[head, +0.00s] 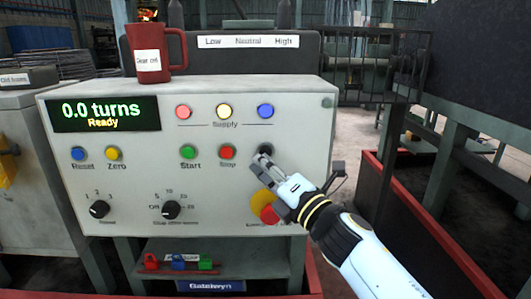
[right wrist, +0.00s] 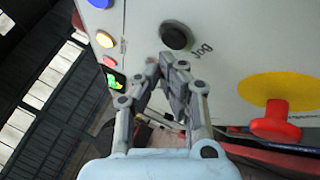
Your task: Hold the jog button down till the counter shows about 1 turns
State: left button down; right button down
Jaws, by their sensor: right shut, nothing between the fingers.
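The control panel (head: 140,180) faces me, and its counter display (head: 103,114) reads "0.0 turns" and "Ready". The black jog button (head: 265,150) sits right of the red Stop button, partly behind my right gripper's tips in the head view. It shows clearly in the right wrist view (right wrist: 176,35), with the label "Jog" beside it. My right gripper (head: 262,160) is shut and empty, with its tips close to the jog button. In the right wrist view the fingertips (right wrist: 172,66) appear just below the button, apart from it in the picture. My left gripper is not in view.
The green Start button (head: 188,152) and red Stop button (head: 227,152) are left of jog. A red mug (head: 157,50) stands on top of the panel.

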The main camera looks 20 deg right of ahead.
jog(key=shift+w, duration=0.1)
jog(key=shift+w+d, duration=0.1)
jog(key=shift+w, duration=0.2)
